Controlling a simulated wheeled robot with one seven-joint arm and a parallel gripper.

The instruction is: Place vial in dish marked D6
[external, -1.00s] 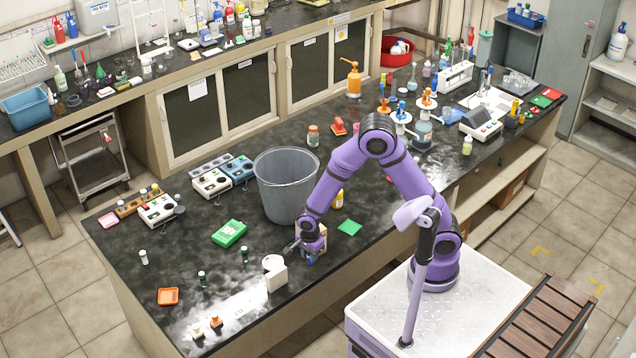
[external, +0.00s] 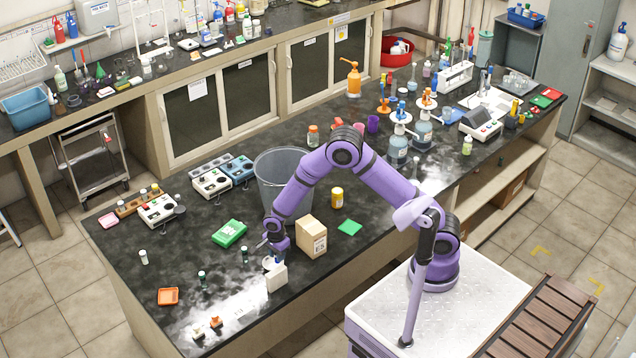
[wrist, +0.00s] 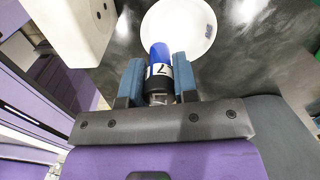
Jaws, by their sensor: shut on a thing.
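My gripper (wrist: 158,85) is shut on a vial (wrist: 160,55) with a blue end and a white label bearing a dark mark; it also shows at the end of my purple arm in the external view (external: 272,246). A round white dish (wrist: 180,20) lies just ahead of the vial in the wrist view, with a small dark marking on its right side that is too small to read. The vial's tip overlaps the dish's near part in that view; I cannot tell its height above it. In the external view the dish is mostly hidden by my gripper and a white block.
The white block (external: 277,278) stands close beside the dish. A cardboard box (external: 311,237) is to the right and a grey bucket (external: 268,190) behind. Small dark vials (external: 202,278) and an orange tray (external: 168,296) are to the left. Clear bench lies between them.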

